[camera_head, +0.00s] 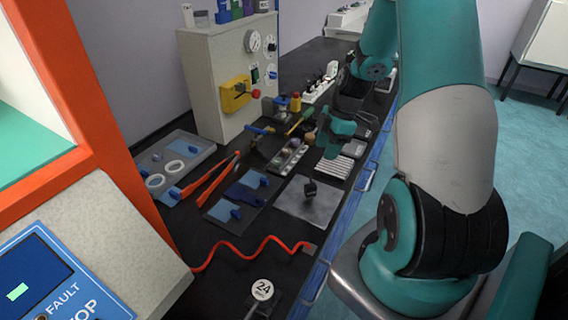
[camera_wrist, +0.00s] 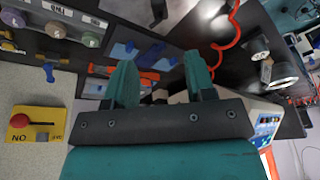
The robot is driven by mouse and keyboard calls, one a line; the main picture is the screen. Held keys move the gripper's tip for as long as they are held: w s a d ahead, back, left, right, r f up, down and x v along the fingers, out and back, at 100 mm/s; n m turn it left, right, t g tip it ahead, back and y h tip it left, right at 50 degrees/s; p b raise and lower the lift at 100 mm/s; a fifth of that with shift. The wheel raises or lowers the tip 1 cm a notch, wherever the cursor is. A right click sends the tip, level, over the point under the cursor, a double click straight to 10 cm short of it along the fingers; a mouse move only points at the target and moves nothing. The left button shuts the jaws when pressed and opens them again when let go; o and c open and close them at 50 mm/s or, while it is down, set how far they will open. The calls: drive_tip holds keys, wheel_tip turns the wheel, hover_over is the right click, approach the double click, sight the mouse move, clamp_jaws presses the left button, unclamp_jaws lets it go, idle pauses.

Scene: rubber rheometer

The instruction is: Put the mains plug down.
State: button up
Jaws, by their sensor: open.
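My gripper (camera_wrist: 160,74) is open in the wrist view, its two teal fingers apart with nothing held between them. It also shows in the head view (camera_head: 338,132), above the back part of the bench. A small black piece (camera_head: 310,189) stands on a bare grey metal plate (camera_head: 296,209) at the bench's front; it may be the mains plug, but it is too small to be sure. A dark piece (camera_wrist: 158,12) at the top of the wrist view may be the same one. My gripper is apart from it.
Red-handled pliers (camera_head: 207,178), a grey tray (camera_head: 190,148) and blue pads lie left. A cream panel (camera_head: 225,75) with gauges stands behind. A round "24" tag (camera_head: 262,290) is in front.

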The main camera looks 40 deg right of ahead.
drive_tip(key=a+r+m, duration=0.1)
drive_tip(key=a+r, duration=0.5)
drive_tip(key=a, duration=0.4)
drive_tip(key=a+r+m, duration=0.1)
drive_tip(key=a+r, duration=0.5)
drive_tip(key=a, duration=0.5)
drive_tip(key=s+a+r+m+g+y, duration=0.1)
drive_tip(key=s+a+r+m, duration=0.2)
drive_tip(key=s+a+r, duration=0.4)
drive_tip(key=s+a, duration=0.7)
drive_tip(key=s, duration=0.1)
drive_tip(key=shift+m, duration=0.4)
